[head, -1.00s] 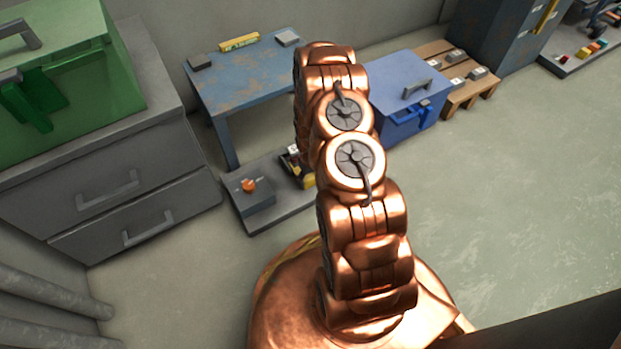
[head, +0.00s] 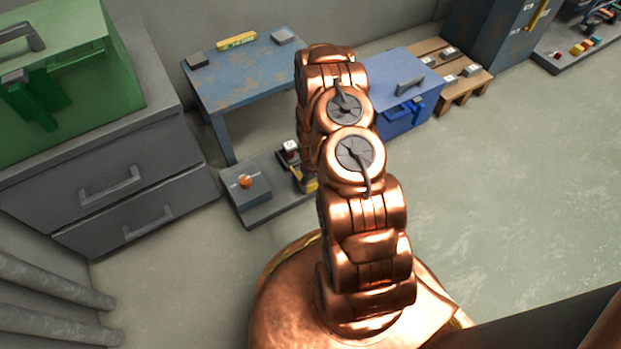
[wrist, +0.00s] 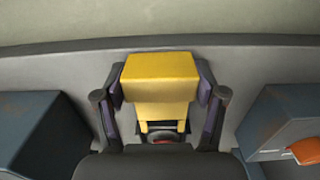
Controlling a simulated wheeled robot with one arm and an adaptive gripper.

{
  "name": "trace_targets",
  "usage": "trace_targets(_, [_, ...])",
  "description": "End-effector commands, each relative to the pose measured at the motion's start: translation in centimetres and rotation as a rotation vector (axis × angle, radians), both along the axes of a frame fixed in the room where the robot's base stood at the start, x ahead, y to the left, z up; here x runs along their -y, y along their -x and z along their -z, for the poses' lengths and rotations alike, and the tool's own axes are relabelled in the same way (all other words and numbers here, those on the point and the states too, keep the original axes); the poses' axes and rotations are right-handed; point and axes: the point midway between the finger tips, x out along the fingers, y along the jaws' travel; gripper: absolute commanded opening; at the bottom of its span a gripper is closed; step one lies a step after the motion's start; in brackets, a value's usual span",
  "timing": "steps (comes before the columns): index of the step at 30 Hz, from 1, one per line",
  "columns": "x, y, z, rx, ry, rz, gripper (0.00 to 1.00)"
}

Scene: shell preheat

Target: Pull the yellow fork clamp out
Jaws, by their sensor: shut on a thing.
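The yellow fork clamp (wrist: 160,68) is in the middle of the wrist view, with its two short prongs pointing down the picture. My gripper (wrist: 161,88) is shut on it, with a dark purple-grey pad against each side. A small red and dark part (wrist: 164,138) shows below the prongs; whether the prongs still touch it I cannot tell. In the head view a bit of yellow (head: 309,184), likely the clamp, shows at the left of my arm, low over the grey base plate (head: 268,211). My arm hides most of that spot and the gripper.
A grey box with an orange knob (head: 245,181) stands on the plate; its orange part (wrist: 306,151) shows at right in the wrist view. Another blue-grey box (wrist: 38,130) is at left. A blue table (head: 245,80) and blue toolbox (head: 405,95) stand behind. Floor at right is clear.

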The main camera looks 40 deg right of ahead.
Motion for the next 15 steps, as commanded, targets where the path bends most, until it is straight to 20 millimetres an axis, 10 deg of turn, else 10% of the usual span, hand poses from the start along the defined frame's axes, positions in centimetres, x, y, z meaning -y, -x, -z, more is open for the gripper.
trace_targets(5, [-0.20,0.68,0.18,-0.016,-0.007,0.001,0.08])
trace_targets(6, [-0.22,0.69,0.18,-0.017,-0.008,0.001,0.71])
trace_targets(15, [-0.38,0.28,0.09,-0.011,-0.005,-0.005,0.96])
